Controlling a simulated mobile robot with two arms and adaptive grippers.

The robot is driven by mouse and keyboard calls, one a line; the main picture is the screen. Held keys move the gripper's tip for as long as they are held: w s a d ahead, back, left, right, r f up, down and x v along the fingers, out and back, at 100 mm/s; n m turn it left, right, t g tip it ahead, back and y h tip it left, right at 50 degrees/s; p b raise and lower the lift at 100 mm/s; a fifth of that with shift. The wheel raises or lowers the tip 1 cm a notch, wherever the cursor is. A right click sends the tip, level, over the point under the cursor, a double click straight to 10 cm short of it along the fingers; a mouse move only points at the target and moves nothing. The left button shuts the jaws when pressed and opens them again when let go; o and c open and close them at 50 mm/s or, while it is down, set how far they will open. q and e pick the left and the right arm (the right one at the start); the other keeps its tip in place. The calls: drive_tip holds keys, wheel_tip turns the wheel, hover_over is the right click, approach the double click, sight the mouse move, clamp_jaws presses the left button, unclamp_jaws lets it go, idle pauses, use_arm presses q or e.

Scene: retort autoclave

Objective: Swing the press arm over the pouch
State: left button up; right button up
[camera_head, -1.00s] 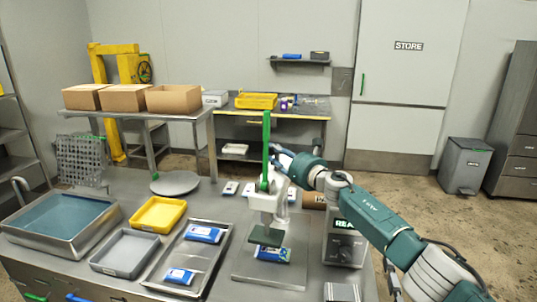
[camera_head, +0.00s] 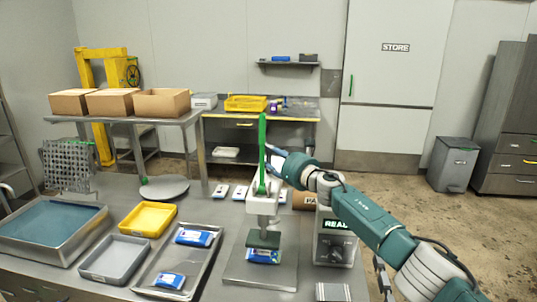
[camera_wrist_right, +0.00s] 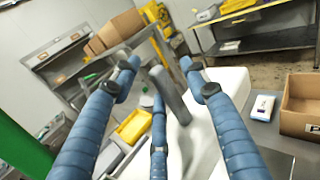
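The press has an upright green lever (camera_head: 262,140), a pale arm (camera_head: 262,205) and a dark green pad (camera_head: 263,239). The pad stands over the blue-and-white pouch (camera_head: 263,256) on the base plate (camera_head: 240,277), hiding its back part; I cannot tell whether they touch. My right gripper (camera_head: 273,160) is at the right side of the lever, above the pale arm. In the wrist view its blue fingers (camera_wrist_right: 162,75) are spread, with a blurred grey bar (camera_wrist_right: 170,95) between them and green at the left edge. My left gripper is not in view.
A sealer-like box marked REA (camera_head: 334,240) stands right of the press, under my right arm. A metal tray (camera_head: 208,262) with two pouches, a grey tray (camera_head: 115,259) and a yellow tray (camera_head: 148,219) lie left. An open cardboard box (camera_wrist_right: 302,105) is close by.

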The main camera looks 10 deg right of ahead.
drive_tip(key=shift+d+f, duration=0.2)
drive_tip(key=shift+d, duration=0.1)
drive_tip(key=shift+s+d+f, duration=0.15)
drive_tip(key=shift+s+d, duration=0.1)
drive_tip(key=shift+s, duration=0.15)
drive_tip(key=v, duration=1.1)
drive_tip(key=shift+a+r, duration=0.25)
drive_tip(key=shift+r, duration=0.15)
drive_tip(key=shift+f, duration=0.1)
